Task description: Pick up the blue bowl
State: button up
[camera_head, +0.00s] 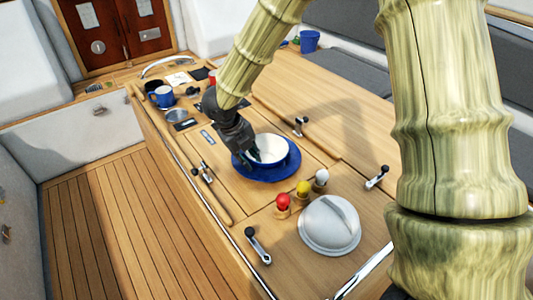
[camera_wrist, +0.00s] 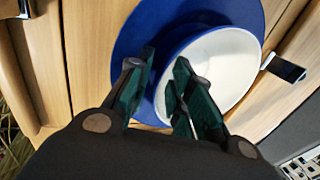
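The blue bowl, white inside (camera_head: 268,149), sits upright on a flat blue plate (camera_head: 270,176) on the wooden cockpit table. My gripper (camera_head: 254,154) is at the bowl's left rim in the head view, pointing down. In the wrist view, the bowl (camera_wrist: 228,68) lies to the upper right and the plate (camera_wrist: 135,30) lies beneath it. My gripper's dark green fingers (camera_wrist: 165,62) are apart, with a gap between their tips. One finger is over the plate side and the other overlaps the bowl's white inside. I cannot tell whether either finger touches the bowl.
A blue mug (camera_head: 163,97) and a metal bowl (camera_head: 177,116) stand at the back left. Winch handles, such as one (camera_head: 258,245) at the front, lie on the table.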

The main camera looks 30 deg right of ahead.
jog(key=shift+f, duration=0.1)
grip_shut()
dwell(0.3)
